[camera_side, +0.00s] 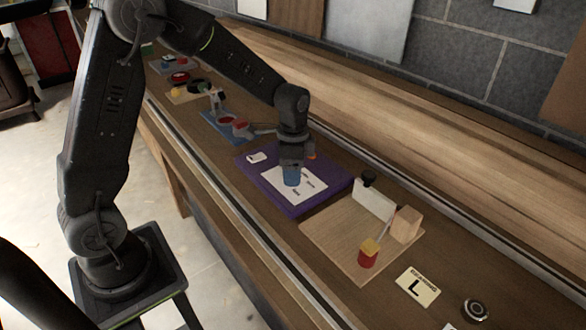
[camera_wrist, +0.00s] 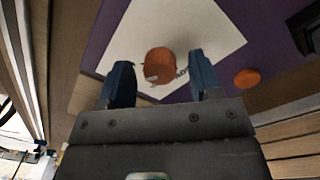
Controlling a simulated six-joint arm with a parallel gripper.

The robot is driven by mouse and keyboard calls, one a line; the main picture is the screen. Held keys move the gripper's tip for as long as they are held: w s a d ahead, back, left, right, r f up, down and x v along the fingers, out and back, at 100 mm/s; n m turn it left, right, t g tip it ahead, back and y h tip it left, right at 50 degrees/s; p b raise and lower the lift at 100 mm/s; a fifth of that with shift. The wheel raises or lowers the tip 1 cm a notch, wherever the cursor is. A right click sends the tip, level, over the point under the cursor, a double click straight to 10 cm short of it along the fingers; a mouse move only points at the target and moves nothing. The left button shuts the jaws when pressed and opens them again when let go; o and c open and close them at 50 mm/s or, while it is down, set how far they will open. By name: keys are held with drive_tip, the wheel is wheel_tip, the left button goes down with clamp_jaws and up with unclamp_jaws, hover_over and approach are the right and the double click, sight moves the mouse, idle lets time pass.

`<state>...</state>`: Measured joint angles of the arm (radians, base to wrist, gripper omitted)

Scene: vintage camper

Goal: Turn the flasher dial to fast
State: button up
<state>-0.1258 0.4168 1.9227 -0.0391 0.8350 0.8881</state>
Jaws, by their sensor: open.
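The flasher dial is an orange-brown round knob (camera_wrist: 160,65) with a small pale mark at its lower edge, on a white plate (camera_wrist: 215,28). In the side view the white plate (camera_side: 312,188) lies on a purple board (camera_side: 268,190), and my gripper hides the dial. My gripper (camera_wrist: 160,82) points down over the plate, its blue fingertips apart, one on each side of the dial. I see gaps between fingers and dial. In the side view my gripper (camera_side: 291,176) is low over the plate. The plate's lettering is too small to read.
An orange disc (camera_wrist: 247,78) is on the purple board right of the fingers. A small white block (camera_side: 257,158) is at the board's left. A wooden board (camera_side: 335,240) with a red-and-yellow piece (camera_side: 369,253) stands to the right. A blue board (camera_side: 215,123) is left.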

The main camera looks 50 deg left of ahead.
wheel_tip(320, 180, up, 14)
drive_tip(key=shift+w+a, duration=0.2)
drive_tip(key=shift+a, duration=0.05)
idle(0.3)
drive_tip(key=shift+f, duration=0.1)
drive_tip(key=s+d+r+n+t, duration=0.1)
drive_tip(key=s+d+n+t, duration=0.1)
drive_tip(key=s, duration=0.8)
drive_tip(key=s+d+r+n+t, duration=0.1)
drive_tip(key=s+d+n+t, duration=0.2)
drive_tip(key=s+n, duration=0.3)
drive_tip(key=s+t, duration=0.1)
drive_tip(key=s, duration=0.3)
drive_tip(key=shift+s+r, duration=0.25)
